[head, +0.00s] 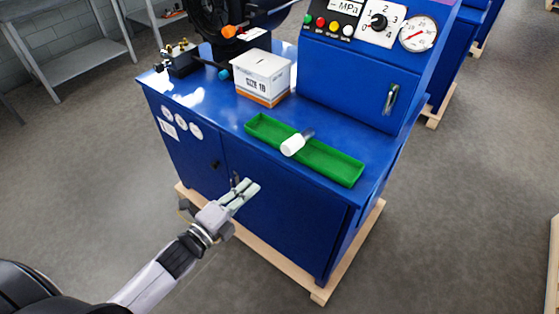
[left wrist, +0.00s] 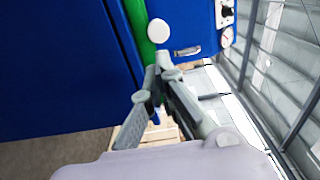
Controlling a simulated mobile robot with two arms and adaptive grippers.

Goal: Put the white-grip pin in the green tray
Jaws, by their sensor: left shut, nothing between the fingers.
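The white-grip pin (head: 292,146) is at the green tray (head: 342,170) on the blue machine's top. Its white grip points toward the near side and its grey metal end toward the far side. It lies within the tray's outline; I cannot tell whether it rests on the floor or leans on a wall. My left gripper (head: 250,188) is shut and empty, in front of the blue cabinet, apart from the pin. In the left wrist view, the grip's round white end (left wrist: 158,31) shows beside the green tray (left wrist: 137,18), beyond the fingertips (left wrist: 160,66). My right gripper is not visible.
A white and orange box (head: 262,76) stands behind the tray's left end. The blue control housing (head: 350,75) with knob and gauge rises behind the tray. A black fixture (head: 180,60) and orange- and teal-ended tools sit at the left. The top's front left is clear.

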